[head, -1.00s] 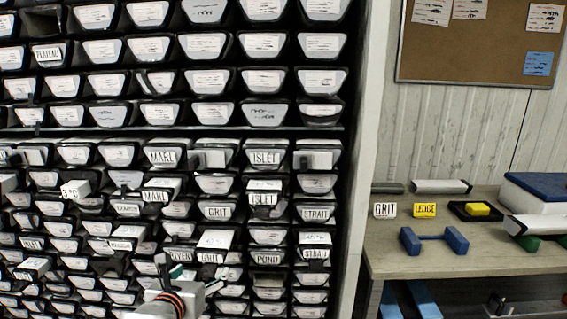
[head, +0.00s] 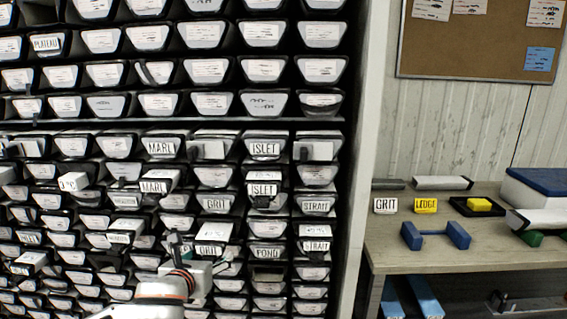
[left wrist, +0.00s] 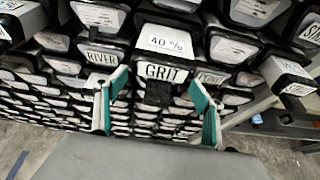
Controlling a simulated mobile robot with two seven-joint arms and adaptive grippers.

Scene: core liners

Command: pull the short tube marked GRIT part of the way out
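A tube end marked GRIT (head: 209,250) juts out from the lower rack, with POND (head: 268,253) to its right. In the left wrist view the GRIT label (left wrist: 165,72) is near the centre, between RIVER and POND, with a dark tab (left wrist: 158,94) below it. My left gripper (head: 203,258) is in front of this tube, just below its label. In the left wrist view its teal-padded fingers (left wrist: 160,92) are spread apart, one on each side below the label, with nothing held. Contact with the tube cannot be told. My right gripper is not in view.
Another GRIT end (head: 215,204) sits higher in the rack. Neighbouring tubes jut out, such as MARL (head: 154,187) and ISLET (head: 262,189). A bench (head: 400,253) at the right holds GRIT (head: 385,205) and LEDGE (head: 425,205) cards and a blue cradle (head: 435,235).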

